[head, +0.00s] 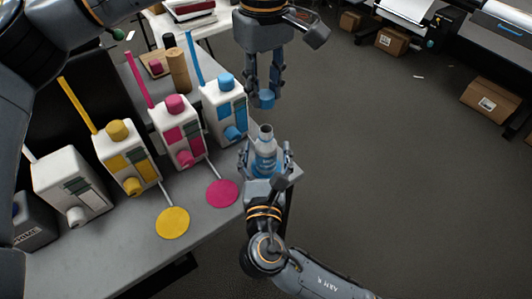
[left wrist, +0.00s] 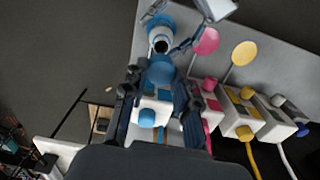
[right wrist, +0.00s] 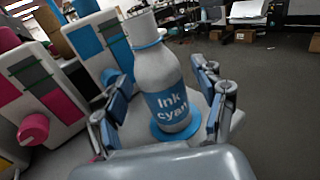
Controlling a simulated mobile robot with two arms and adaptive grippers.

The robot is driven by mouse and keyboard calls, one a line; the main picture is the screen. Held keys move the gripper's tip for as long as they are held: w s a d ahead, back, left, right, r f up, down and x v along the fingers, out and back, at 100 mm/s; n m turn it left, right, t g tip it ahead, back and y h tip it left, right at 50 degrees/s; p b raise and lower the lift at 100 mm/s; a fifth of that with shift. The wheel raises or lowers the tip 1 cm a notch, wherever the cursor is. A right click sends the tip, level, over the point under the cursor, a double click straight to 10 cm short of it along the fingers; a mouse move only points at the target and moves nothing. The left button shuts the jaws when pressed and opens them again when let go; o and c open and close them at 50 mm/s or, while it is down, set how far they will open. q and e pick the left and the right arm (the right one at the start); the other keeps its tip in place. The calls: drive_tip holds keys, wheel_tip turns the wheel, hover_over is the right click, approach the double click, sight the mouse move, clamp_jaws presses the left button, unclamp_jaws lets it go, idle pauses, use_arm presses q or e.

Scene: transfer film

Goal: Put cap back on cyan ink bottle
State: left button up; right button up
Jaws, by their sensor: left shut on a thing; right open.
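The ink bottle (head: 264,146), grey-white with a blue "Ink cyan" label in the right wrist view (right wrist: 168,90), stands upright on a blue disc (right wrist: 160,136) at the table's right end. Its neck is open, with a dark mouth. My left gripper (head: 264,93) is shut on the blue cap (head: 267,101) and holds it above the bottle neck, apart from it. The cap also shows between the fingers in the left wrist view (left wrist: 160,70). My right gripper (head: 265,160) is open, with its fingers on both sides of the bottle, low down.
White ink tanks with cyan (head: 225,108), magenta (head: 180,132), yellow (head: 126,156) and white parts stand along the grey table (head: 110,262). A magenta disc (head: 222,192) and a yellow disc (head: 173,222) lie in front. Open floor lies to the right.

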drive_tip(key=shift+w, duration=0.25)
clamp_jaws()
use_arm(q)
hover_over(265, 128)
drive_tip(key=shift+f, duration=2.45)
drive_tip(key=shift+f, duration=0.85)
drive_tip(key=shift+f, duration=0.6)
